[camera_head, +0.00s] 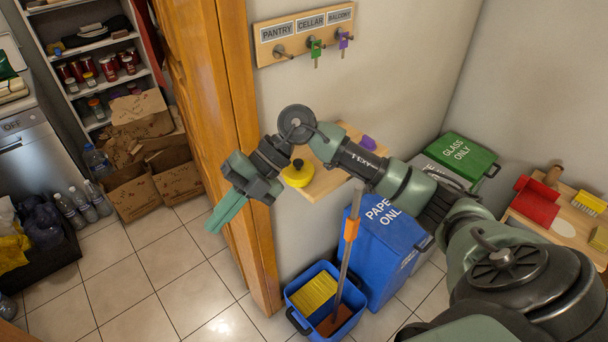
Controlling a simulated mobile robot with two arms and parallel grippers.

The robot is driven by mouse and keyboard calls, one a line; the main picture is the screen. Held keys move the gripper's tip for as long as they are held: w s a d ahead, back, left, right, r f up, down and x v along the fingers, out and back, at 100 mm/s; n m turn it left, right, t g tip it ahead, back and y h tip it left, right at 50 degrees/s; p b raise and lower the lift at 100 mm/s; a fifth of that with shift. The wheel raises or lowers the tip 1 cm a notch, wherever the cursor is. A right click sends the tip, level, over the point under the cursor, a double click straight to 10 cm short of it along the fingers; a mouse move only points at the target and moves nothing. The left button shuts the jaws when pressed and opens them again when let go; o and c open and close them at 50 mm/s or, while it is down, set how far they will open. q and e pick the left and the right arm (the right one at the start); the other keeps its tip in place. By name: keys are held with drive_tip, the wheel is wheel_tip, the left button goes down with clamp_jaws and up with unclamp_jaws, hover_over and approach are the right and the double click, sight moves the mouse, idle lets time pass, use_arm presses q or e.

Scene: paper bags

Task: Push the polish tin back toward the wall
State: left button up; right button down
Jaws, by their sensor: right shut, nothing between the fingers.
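A round yellow tin with a dark top piece (298,178), which looks like the polish tin, sits on a small wooden wall shelf (327,184), near its left end. My right arm reaches in from the right across the shelf and partly hides it. My right gripper (222,215) is shut and empty. In the picture it is to the left of the tin, in front of the wooden door frame, and apart from the tin. My left gripper is out of view.
A purple object (368,143) lies at the shelf's back right. A key rack (304,34) hangs above on the wall. A blue paper bin (382,262) and a blue bucket (300,317) with a pole stand below. The wooden door frame (232,100) is left of the shelf.

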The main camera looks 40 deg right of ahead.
sight(304, 176)
drive_tip(key=s+d+r+m+t+h, duration=0.1)
drive_tip(key=s+d+r+h, duration=0.15)
drive_tip(key=d+h, duration=0.5)
drive_tip(key=s+d+r+t+h, duration=0.1)
drive_tip(key=d+r+h, duration=0.35)
drive_tip(key=d, duration=0.65)
drive_tip(key=w+d+f+p, duration=0.1)
drive_tip(key=f, duration=0.2)
drive_tip(key=w+f+p, duration=0.1)
drive_tip(key=w+f, duration=0.1)
drive_tip(key=f, duration=0.1)
drive_tip(key=w+d+f+p, duration=0.1)
drive_tip(key=w+f+p, duration=0.1)
drive_tip(key=f, duration=0.2)
drive_tip(key=shift+d, duration=0.35)
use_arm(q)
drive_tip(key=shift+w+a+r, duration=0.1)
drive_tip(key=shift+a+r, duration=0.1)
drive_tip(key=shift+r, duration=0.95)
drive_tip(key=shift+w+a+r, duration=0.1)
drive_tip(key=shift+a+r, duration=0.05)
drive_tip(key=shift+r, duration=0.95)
use_arm(e)
drive_tip(key=shift+w+d+f, duration=0.1)
drive_tip(key=shift+w+d, duration=0.15)
drive_tip(key=shift+w, duration=0.25)
